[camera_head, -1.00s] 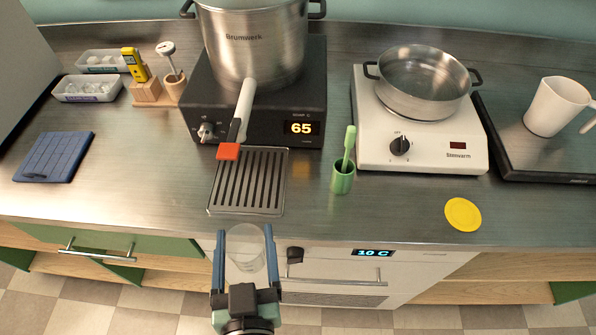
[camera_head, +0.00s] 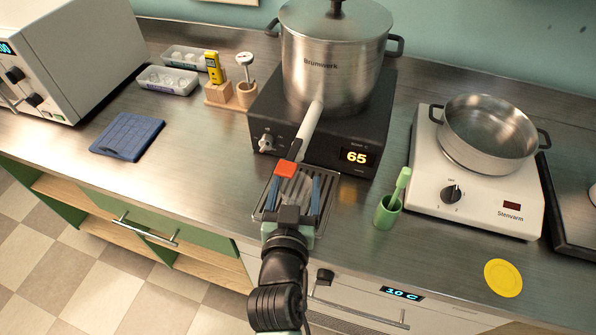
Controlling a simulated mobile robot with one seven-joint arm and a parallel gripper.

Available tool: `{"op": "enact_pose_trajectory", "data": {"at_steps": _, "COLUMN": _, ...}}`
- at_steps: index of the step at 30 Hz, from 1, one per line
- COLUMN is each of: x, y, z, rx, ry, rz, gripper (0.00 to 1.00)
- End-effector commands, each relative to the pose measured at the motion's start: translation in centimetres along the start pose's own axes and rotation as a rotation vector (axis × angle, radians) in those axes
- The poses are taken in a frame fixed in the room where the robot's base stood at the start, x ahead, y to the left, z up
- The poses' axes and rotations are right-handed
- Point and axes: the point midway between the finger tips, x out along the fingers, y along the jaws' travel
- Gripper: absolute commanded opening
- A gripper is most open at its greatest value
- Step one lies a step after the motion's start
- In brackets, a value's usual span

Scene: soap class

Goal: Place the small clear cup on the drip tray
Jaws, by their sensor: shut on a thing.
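The drip tray (camera_head: 331,199) is a dark slatted metal grate on the counter, in front of the big pot's black heater. My gripper (camera_head: 293,188) is over it, its blue fingers pointing away from me, and it covers much of the grate. The fingers are shut on the small clear cup (camera_head: 293,192), which is faint and hard to make out between them. The red-tipped tap lever (camera_head: 286,168) of the pot is just beyond the fingertips. I cannot tell whether the cup touches the grate.
The steel pot (camera_head: 333,62) stands on the black heater (camera_head: 338,150). A green cup with a green tool (camera_head: 388,212) stands right of the tray. A white hotplate (camera_head: 470,185) with a pan is farther right. A blue cloth (camera_head: 127,136) lies left; the counter between is clear.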

Motion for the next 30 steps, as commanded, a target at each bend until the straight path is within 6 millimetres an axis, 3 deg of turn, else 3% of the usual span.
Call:
{"op": "enact_pose_trajectory", "data": {"at_steps": 8, "x": 4.0, "y": 0.0, "z": -1.1, "rx": 0.001, "ry": 0.002, "rz": 0.0, "gripper": 0.15}}
{"op": "enact_pose_trajectory", "data": {"at_steps": 9, "x": 4.0, "y": 0.0, "z": 0.1, "rx": -0.002, "ry": -0.003, "rz": 0.0, "gripper": 0.15}}
{"op": "enact_pose_trajectory", "data": {"at_steps": 11, "x": 4.0, "y": 0.0, "z": 0.6, "rx": -0.001, "ry": -0.001, "rz": 0.0, "gripper": 0.15}}
{"op": "enact_pose_trajectory", "data": {"at_steps": 23, "x": 4.1, "y": 0.0, "z": 1.1, "rx": 0.0, "ry": 0.001, "rz": 0.0, "gripper": 0.15}}
{"op": "enact_pose_trajectory", "data": {"at_steps": 24, "x": 4.1, "y": 0.0, "z": 1.1, "rx": 0.0, "ry": 0.001, "rz": 0.0, "gripper": 0.77}}
{"op": "enact_pose_trajectory", "data": {"at_steps": 28, "x": 4.0, "y": 0.0, "z": 1.0, "rx": 0.0, "ry": 0.0, "rz": 0.0, "gripper": 1.0}}
{"op": "enact_pose_trajectory", "data": {"at_steps": 30, "x": 4.0, "y": 0.0, "z": 1.0, "rx": 0.0, "ry": 0.0, "rz": 0.0, "gripper": 1.0}}
